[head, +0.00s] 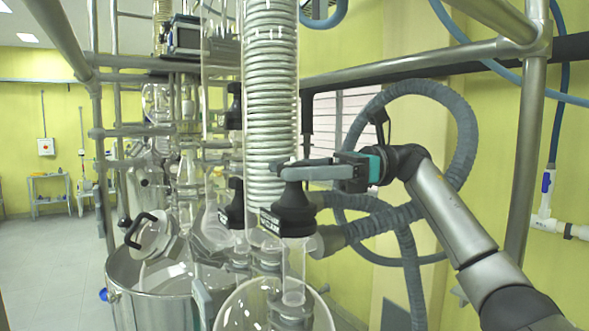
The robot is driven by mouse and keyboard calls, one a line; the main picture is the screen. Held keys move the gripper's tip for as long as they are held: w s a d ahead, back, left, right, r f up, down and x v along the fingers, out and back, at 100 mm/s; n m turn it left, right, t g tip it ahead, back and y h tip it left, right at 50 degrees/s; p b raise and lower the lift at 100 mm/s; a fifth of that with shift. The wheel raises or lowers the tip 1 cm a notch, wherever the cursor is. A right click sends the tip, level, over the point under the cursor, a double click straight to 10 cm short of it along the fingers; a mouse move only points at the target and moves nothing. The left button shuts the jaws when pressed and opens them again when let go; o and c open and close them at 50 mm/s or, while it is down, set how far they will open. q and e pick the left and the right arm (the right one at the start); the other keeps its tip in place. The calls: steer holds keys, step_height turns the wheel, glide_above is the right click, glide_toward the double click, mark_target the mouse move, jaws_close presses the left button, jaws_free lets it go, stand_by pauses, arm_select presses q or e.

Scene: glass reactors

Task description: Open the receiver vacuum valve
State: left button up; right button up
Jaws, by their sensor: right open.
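A black valve knob (294,212) with a small dark label plate (269,221) sits on the glass pipework in front of the coiled condenser, above a round glass vessel. The label is too small to read, so I cannot tell for sure that this is the receiver vacuum valve. My right gripper (292,173) reaches in from the right, its fingers level and open at the narrow top of this knob. I cannot tell whether they touch it. A second black knob (232,204) with a label stands just to the left. My left gripper is not in view.
The glass condenser (271,85) with its coil stands directly behind the fingers. A grey corrugated hose (466,130) loops behind my right wrist. Metal frame bars (420,68) cross above the arm. A steel pot (150,290) stands at lower left, with open floor further left.

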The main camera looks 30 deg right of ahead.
steer(key=shift+f+b, duration=0.15)
steer(key=shift+b, duration=0.2)
steer(key=m+t+h+b, duration=0.1)
steer(key=m+t+b, duration=0.1)
steer(key=m+t+h+b, duration=0.1)
steer(key=t+b, duration=0.2)
steer(key=shift+f+m+t, duration=0.15)
steer(key=shift+m+t, duration=0.15)
steer(key=shift+m, duration=0.1)
steer(key=shift+s+m+t+h+b, duration=0.1)
steer(key=shift+m+t+h+b, duration=0.35)
steer(key=shift+m+t+h, duration=0.55)
steer(key=shift+r+m+t+h, duration=0.3)
steer(key=shift+m+t, duration=0.1)
steer(key=shift+t, duration=0.3)
